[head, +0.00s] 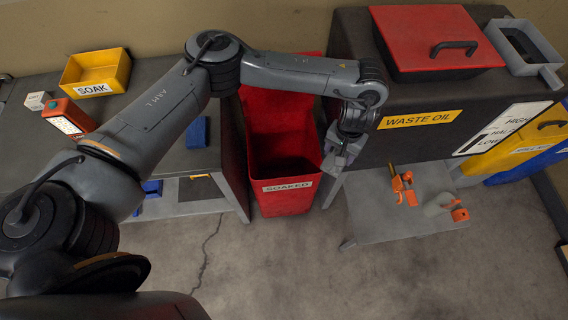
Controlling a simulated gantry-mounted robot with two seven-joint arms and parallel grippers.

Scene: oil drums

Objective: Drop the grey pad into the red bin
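The red bin (287,199), labelled SOAKED, stands on the floor between two tables, with its red lid raised at the back and a dark inside. My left gripper (333,168) hangs at the bin's right edge, beside the waste oil table. Light grey parts show at its tip, and I cannot tell whether they are fingers or a grey pad between them. I cannot make out the grey pad for sure anywhere else. My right gripper is not in view.
A dark waste oil tank (400,142) with a red lid (437,40) stands right of the bin. Orange tools (404,188) lie on the low shelf (372,212). A yellow SOAK bin (96,73) and a blue block (197,133) are on the left table.

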